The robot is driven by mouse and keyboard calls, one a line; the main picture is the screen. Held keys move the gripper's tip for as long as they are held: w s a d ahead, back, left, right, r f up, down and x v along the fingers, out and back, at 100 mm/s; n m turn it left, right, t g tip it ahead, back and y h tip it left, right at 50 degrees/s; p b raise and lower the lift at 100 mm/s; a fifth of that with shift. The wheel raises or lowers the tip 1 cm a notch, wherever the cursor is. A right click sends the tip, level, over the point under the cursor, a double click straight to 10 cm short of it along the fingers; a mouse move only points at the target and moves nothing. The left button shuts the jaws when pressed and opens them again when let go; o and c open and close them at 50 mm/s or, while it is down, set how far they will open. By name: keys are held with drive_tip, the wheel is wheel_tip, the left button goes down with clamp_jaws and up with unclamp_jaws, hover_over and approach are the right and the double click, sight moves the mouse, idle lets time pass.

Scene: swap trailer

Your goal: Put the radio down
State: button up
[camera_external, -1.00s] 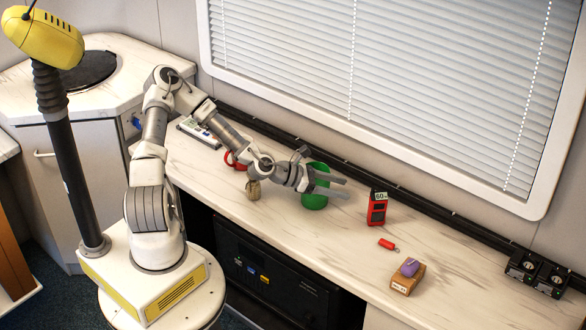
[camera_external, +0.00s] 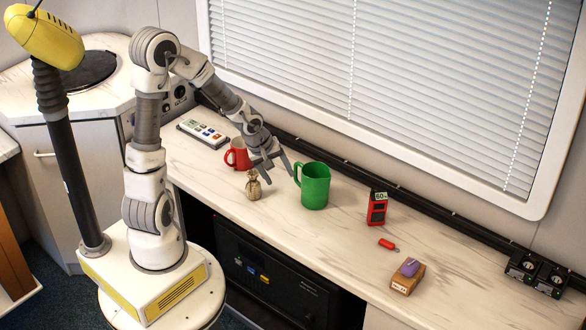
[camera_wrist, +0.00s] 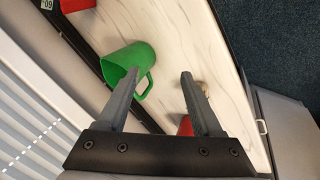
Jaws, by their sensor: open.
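A red and black box-shaped device (camera_external: 377,208) with a pale "60" label stands upright on the counter, right of the green mug; it appears to be the radio. Part of its red body shows at the top left of the wrist view (camera_wrist: 78,4). My gripper (camera_external: 279,178) is open and empty, its fingers pointing down between the red mug and the green mug, well left of the device. In the wrist view my gripper (camera_wrist: 160,73) shows both fingers apart with nothing between them.
A green mug (camera_external: 315,186) stands just right of my gripper, a red mug (camera_external: 238,155) left of it, and a small tan pouch (camera_external: 254,186) in front. A red tag (camera_external: 388,244), a brown box (camera_external: 407,281) with a purple item, and a remote-like panel (camera_external: 202,133) lie on the counter.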

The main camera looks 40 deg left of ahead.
drive_tip(key=s+a+r+m, duration=0.2)
drive_tip(key=s+r+m, duration=0.3)
drive_tip(key=s+r, duration=0.3)
drive_tip(key=s+a+r+m+t+y, duration=0.1)
drive_tip(key=s+a+r+m, duration=0.1)
drive_tip(key=s+r+m, duration=0.3)
drive_tip(key=s+v, duration=0.1)
drive_tip(key=v, duration=0.6)
drive_tip(key=shift+s+f, duration=0.15)
drive_tip(key=shift+f, duration=0.15)
wheel_tip(320, 180, up, 6)
drive_tip(key=p, duration=0.6)
drive_tip(key=shift+r, duration=0.2)
